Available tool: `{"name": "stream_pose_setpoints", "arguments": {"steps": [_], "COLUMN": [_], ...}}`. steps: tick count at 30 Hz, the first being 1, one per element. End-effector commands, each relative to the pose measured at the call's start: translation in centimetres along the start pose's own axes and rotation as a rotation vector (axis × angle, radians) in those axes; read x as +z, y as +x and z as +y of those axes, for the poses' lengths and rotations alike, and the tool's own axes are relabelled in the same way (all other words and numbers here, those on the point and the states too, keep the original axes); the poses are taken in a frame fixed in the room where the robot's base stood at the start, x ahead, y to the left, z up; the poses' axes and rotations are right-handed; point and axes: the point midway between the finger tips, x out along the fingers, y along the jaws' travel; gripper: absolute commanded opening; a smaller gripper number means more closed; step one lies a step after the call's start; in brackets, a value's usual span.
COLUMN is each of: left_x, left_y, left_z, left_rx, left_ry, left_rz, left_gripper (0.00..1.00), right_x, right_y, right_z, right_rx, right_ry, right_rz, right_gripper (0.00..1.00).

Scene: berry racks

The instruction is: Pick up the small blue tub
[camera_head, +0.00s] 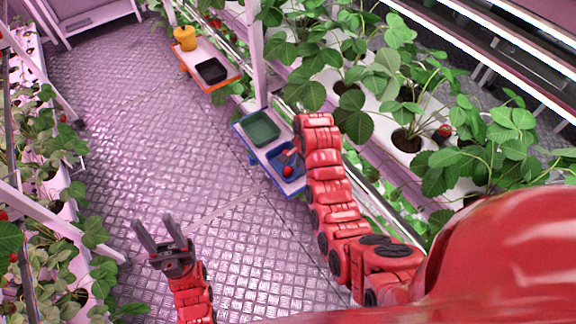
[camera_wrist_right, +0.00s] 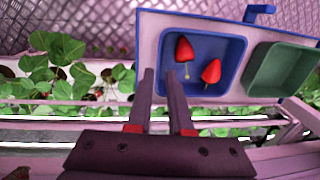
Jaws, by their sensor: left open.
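The small blue tub (camera_wrist_right: 215,50) sits in a white, blue-edged cart next to a green tub (camera_wrist_right: 284,72) and holds two red strawberries (camera_wrist_right: 184,48). In the head view, the blue tub (camera_head: 276,163) is partly hidden behind my right arm. My right gripper (camera_wrist_right: 160,72) is open and empty, its fingertips in line with the tub's left wall in the wrist view, one on each side. I cannot tell whether they touch it. My left gripper (camera_head: 154,222) is open and empty above the floor, well away from the tub.
Strawberry racks line both sides, and a white post (camera_head: 256,60) rises beside the carts. The metal floor (camera_head: 140,120) between is clear.

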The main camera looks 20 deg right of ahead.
Motion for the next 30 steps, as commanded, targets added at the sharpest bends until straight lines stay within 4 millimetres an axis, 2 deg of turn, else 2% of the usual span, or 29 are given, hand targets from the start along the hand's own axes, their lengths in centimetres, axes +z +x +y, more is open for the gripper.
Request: {"name": "stream_pose_setpoints", "arguments": {"steps": [3,11,21,30], "left_x": [-0.1,-0.2,-0.7,-0.7], "left_y": [0.9,1.4,3.9,4.2], "left_z": [0.0,-0.1,-0.2,-0.2], "left_rx": [0.000,0.000,0.000,0.000], "left_ry": [0.000,0.000,0.000,0.000], "left_rz": [-0.001,-0.001,-0.001,-0.001], "left_gripper": [0.50,0.50,0.50,0.50], "right_x": [0.0,0.0,0.2,0.1], "right_y": [0.9,2.2,4.8,7.0], "right_z": [-0.1,-0.1,0.1,-0.1], "right_rx": [0.001,-0.003,0.001,-0.002], "right_ry": [-0.001,-0.001,-0.001,-0.002], "right_rz": [0.000,0.001,0.000,0.001], "right_gripper": [0.19,0.19,0.19,0.19]}}
